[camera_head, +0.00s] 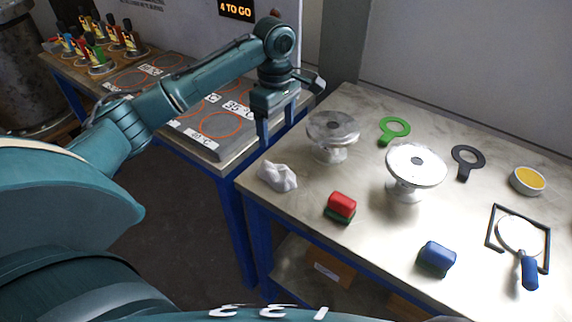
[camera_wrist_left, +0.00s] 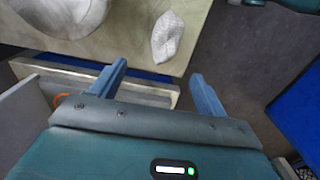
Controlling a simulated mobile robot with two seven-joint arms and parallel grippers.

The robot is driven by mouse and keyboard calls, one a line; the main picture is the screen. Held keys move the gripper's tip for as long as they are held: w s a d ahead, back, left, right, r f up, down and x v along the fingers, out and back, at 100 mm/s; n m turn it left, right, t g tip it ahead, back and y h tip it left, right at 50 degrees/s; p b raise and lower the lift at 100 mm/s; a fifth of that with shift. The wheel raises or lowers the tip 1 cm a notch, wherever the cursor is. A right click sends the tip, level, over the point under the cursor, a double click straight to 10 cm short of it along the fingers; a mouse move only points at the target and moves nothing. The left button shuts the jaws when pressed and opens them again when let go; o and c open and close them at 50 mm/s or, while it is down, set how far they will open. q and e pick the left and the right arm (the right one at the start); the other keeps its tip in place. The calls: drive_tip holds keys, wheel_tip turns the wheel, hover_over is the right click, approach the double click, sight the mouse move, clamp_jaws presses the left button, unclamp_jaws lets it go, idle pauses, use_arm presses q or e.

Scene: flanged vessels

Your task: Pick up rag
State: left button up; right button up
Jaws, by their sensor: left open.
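The rag (camera_head: 277,177) is a white crumpled cloth lying near the left edge of the workbench. It also shows in the left wrist view (camera_wrist_left: 167,36), at the top middle, beyond the fingers. My left gripper (camera_head: 277,127) is open and empty, its fingers pointing down. In the head view it appears above and behind the rag, apart from it. In the left wrist view both fingers (camera_wrist_left: 158,76) are spread with nothing between them. My right gripper is not in view.
Two flanged vessels (camera_head: 332,130) (camera_head: 416,168) stand right of the rag. A red block (camera_head: 341,205) and a blue block (camera_head: 437,256) lie nearer the front. A side bench (camera_head: 190,125) stands left.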

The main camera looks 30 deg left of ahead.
use_arm(q)
hover_over(277, 170)
drive_tip(key=f, duration=0.7)
drive_tip(key=shift+w+a+f, duration=0.15)
drive_tip(key=shift+w, duration=0.15)
drive_tip(key=f, duration=0.5)
drive_tip(key=shift+s+d+f+p, duration=0.1)
drive_tip(key=shift+s+d+p, duration=0.2)
drive_tip(key=shift+p, duration=0.1)
drive_tip(key=c, duration=1.1)
